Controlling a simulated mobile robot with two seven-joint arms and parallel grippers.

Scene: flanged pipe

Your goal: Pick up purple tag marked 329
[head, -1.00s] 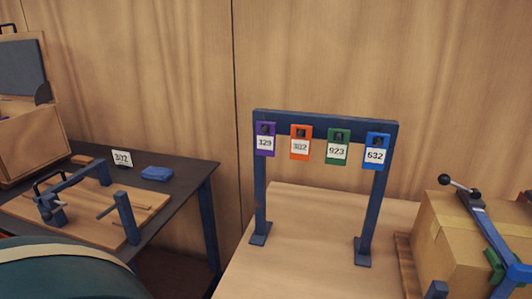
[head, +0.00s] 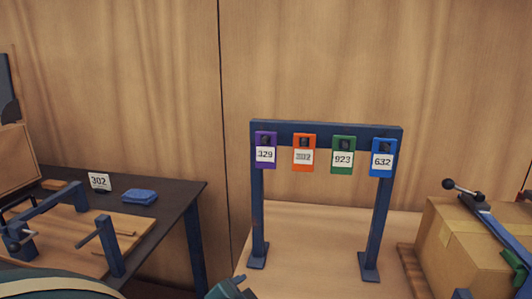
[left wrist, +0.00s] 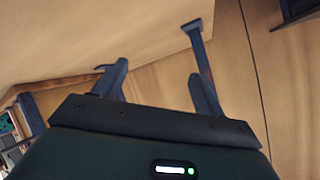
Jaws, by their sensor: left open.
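The purple tag marked 329 (head: 265,150) hangs at the left end of the crossbar of a dark blue rack (head: 257,215). To its right hang an orange tag (head: 304,153), a green tag marked 923 (head: 342,155) and a blue tag marked 632 (head: 382,158). In the left wrist view my left gripper (left wrist: 160,84) is open with nothing between its fingers. A rack post (left wrist: 204,60) shows behind its right finger. No tag can be made out in that view. My right gripper is not in view.
The rack stands on a light wooden table (head: 310,225) against a wood-panelled wall. A cardboard box (head: 450,235) with a blue clamp bar is at the right. A dark table (head: 165,205) at the left holds a 302 card (head: 99,181), a blue block (head: 140,196) and a wooden fixture.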

